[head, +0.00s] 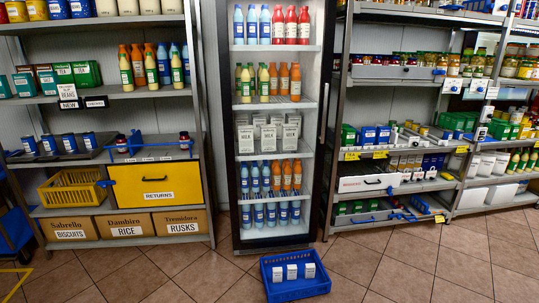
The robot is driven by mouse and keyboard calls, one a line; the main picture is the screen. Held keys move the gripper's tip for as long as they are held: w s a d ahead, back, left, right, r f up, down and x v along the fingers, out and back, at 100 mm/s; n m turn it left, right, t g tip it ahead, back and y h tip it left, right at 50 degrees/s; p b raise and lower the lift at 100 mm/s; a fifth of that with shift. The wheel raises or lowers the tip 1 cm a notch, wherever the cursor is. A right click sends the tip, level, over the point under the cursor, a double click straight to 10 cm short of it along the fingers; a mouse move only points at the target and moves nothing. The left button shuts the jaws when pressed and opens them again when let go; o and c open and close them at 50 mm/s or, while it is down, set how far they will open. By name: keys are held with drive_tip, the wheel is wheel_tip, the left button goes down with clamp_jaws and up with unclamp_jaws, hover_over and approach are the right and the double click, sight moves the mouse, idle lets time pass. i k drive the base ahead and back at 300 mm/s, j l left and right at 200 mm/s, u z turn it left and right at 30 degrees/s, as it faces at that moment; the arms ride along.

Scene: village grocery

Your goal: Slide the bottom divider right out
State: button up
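My gripper does not show in the head view. Blue strip-like pieces that look like shelf dividers are on the shelving. On the left rack, a blue piece (135,143) stands on the middle shelf beside a dark jar (185,141). Which piece is the bottom divider I cannot tell for sure.
An open drinks fridge (232,215) stands in the middle. A blue crate (295,289) with white cartons is on the floor before it. The left rack holds a yellow RETURNS panel (155,185) and yellow basket (73,190). The tiled floor (410,262) at right is clear.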

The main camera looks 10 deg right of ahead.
sight(422, 205)
drive_tip(key=i+z, duration=0.3)
drive_tip(key=i, duration=0.3)
drive_tip(key=i+j+z, duration=0.1)
drive_tip(key=i+z, duration=0.25)
drive_tip(key=i, duration=0.2)
drive_tip(key=i+j+z, duration=0.3)
drive_tip(key=i, duration=0.25)
drive_tip(key=i+l+z, duration=0.2)
drive_tip(key=i+z, duration=0.2)
drive_tip(key=i, duration=0.3)
drive_tip(key=i+z, duration=0.45)
drive_tip(key=i, duration=0.3)
drive_tip(key=i+l+u, duration=0.15)
drive_tip(key=i, duration=0.65)
